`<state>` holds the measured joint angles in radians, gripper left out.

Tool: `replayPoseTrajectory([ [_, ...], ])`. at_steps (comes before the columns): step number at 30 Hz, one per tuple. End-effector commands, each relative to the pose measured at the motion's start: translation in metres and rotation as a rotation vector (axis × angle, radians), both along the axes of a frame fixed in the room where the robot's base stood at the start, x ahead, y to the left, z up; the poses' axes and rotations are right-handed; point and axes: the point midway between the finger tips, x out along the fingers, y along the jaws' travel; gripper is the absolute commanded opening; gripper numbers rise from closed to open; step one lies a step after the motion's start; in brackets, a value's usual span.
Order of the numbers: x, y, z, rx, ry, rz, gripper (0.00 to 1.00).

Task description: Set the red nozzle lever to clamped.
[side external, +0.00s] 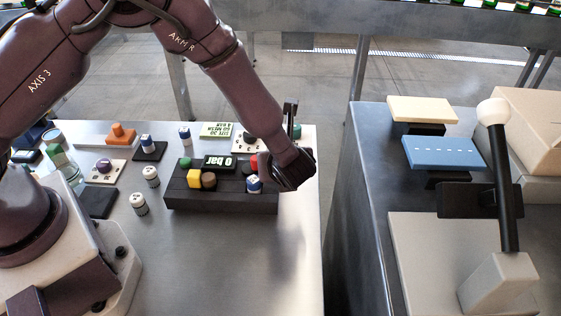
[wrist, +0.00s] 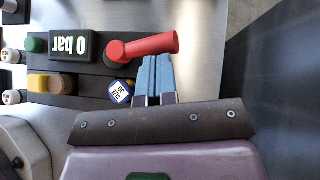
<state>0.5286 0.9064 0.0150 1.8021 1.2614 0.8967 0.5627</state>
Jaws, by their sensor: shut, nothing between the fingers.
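The red nozzle lever (wrist: 145,47) sits on the dark control block, its round hub beside the "0 bar" display (wrist: 72,46). In the wrist view its handle points right, angled slightly up. My gripper (wrist: 157,60) is shut and empty, its blue fingers side by side just below the handle. The fingertips are very close to the handle; I cannot tell whether they touch it. In the side external view only a bit of red lever (side external: 254,162) shows beside my wrist, which hides the rest and the fingertips. No clamped marking is readable.
The dark block (side external: 190,201) also carries a green button (side external: 185,162), a yellow knob (side external: 194,179), a brown knob (side external: 209,181) and a blue-and-white dial (side external: 254,185). Small jars (side external: 151,177) stand to its left. Bare table lies in front. A second bench with a white-knobbed lever (side external: 495,112) stands right.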

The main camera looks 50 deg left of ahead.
Motion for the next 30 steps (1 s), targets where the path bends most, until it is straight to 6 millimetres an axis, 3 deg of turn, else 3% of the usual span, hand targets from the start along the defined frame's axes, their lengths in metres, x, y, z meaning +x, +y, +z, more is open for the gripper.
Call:
replayPoseTrajectory([
  [20,0.007,0.003,-0.001,0.001,0.002,0.123,0.00],
  [30,0.018,0.009,-0.001,0.000,0.001,0.331,0.00],
])
